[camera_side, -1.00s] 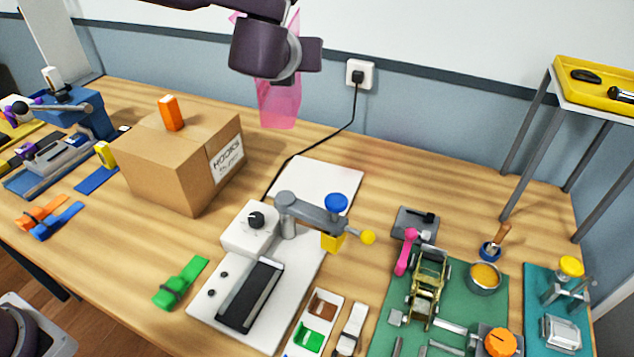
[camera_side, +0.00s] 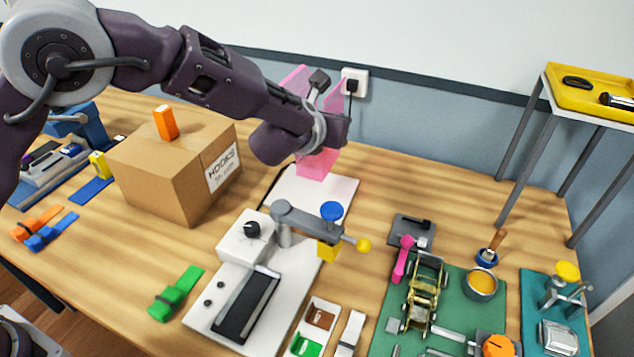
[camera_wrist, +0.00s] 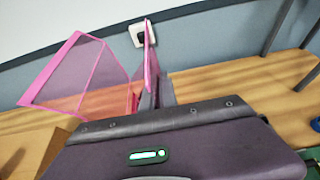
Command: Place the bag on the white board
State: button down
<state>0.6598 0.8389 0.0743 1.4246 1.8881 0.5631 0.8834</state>
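The bag (camera_side: 318,163) is pink and see-through. In the side view it hangs at my gripper (camera_side: 328,130), with its lower end over the back part of the white board (camera_side: 338,192). I cannot tell whether it touches the board. In the wrist view the bag (camera_wrist: 75,75) spreads to the left, and a narrow pink part stands upright at my gripper (camera_wrist: 156,92), whose fingers are close together on it. The white board lies flat on the table behind the sealing machine; the wrist view does not show it.
The sealing machine (camera_side: 247,238) with its grey arm and blue knob (camera_side: 331,211) stands just in front of the board. A cardboard box (camera_side: 172,178) stands to the left. A wall socket (camera_side: 354,80) with a black cable is behind. The table right of the board is clear.

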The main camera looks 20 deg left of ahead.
aim_at(332, 155)
notch_tip(332, 155, down, 9)
jog(key=shift+r, duration=0.15)
jog(key=c, duration=1.7)
grip_release()
jog(key=shift+s+r, duration=0.1)
jog(key=v, duration=1.1)
jog(key=shift+s+r, duration=0.15)
jog(key=shift+s, duration=0.25)
